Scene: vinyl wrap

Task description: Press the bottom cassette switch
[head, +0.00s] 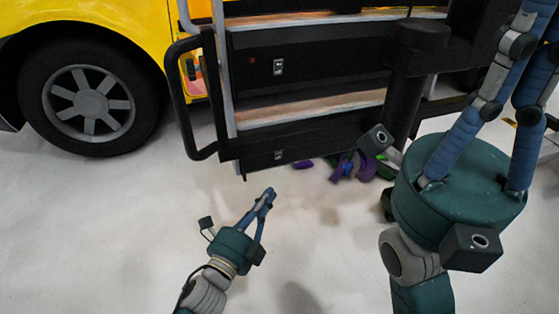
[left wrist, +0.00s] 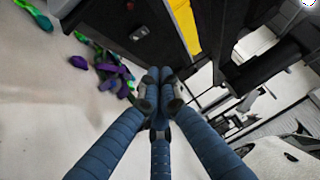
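The bottom cassette (head: 245,162) is the lowest black drawer of the dark rack. Its small pale switch plate (head: 279,155) sits on the front face and also shows in the left wrist view (left wrist: 138,33). My left gripper (head: 268,192) is below and in front of this switch in the head view, apart from it. Its blue fingers come together at the tips (left wrist: 158,82), with nothing seen between them. My right gripper (head: 522,45) is large at the right, its blue fingers pointing up toward the top right corner; their tips are cut off or unclear.
An upper black cassette (head: 330,58) has its own switch (head: 278,67) and a red dot. A black handle bar (head: 178,105) stands at the rack's left. Purple and green pieces (head: 352,166) lie on the floor by the rack. A yellow vehicle (head: 125,30) stands behind; the white floor in front is clear.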

